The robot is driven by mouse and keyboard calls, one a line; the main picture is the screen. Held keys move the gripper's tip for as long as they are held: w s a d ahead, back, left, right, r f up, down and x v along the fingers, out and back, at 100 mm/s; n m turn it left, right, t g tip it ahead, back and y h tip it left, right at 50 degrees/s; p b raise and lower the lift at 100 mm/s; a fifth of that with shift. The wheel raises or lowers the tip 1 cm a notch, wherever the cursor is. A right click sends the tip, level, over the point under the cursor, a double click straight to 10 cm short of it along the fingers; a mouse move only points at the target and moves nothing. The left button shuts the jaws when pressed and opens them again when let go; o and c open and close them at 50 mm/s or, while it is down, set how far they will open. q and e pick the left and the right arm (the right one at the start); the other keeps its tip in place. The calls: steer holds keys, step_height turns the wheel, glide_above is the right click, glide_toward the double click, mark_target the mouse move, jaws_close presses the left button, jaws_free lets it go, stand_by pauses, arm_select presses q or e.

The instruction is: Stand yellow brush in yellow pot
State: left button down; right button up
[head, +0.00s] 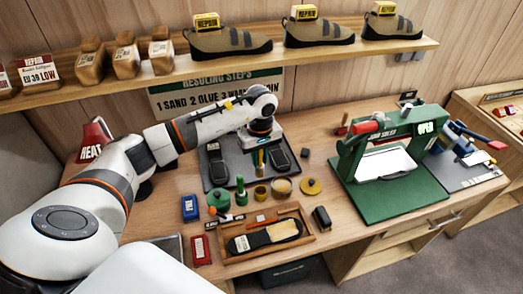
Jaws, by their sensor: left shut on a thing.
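My left gripper (260,148) is shut on the slim upright yellow brush (261,160), holding it above the bench at the front of the dark mat. A small yellow pot (261,194) stands below it, nearer the front, with the brush apart from it. A wider open yellow pot (281,188) with pale contents stands just right of it. A flat yellow lid (310,187) lies further right. The brush's lower end is too small to make out clearly. My right gripper is out of view.
Dark shoe soles (216,165) lie on the mat beside the gripper. A green pot (219,201) and a green brush in a holder (241,190) stand left of the yellow pots. A green press (390,165) stands right.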

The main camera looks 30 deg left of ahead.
arm_select(q)
steer(key=shift+d+f+b, duration=0.2)
steer(key=shift+f+b, duration=0.1)
steer(key=shift+f, duration=0.35)
steer(key=shift+f+b, duration=0.95)
steer(key=shift+f, duration=1.35)
step_height(320, 180, down, 4)
steer(key=b, duration=0.4)
steer(key=c, duration=1.2)
jaws_free()
step_height(320, 180, up, 11)
steer(key=b, duration=0.3)
steer(key=shift+w+f, duration=0.15)
steer(key=shift+r, duration=0.7)
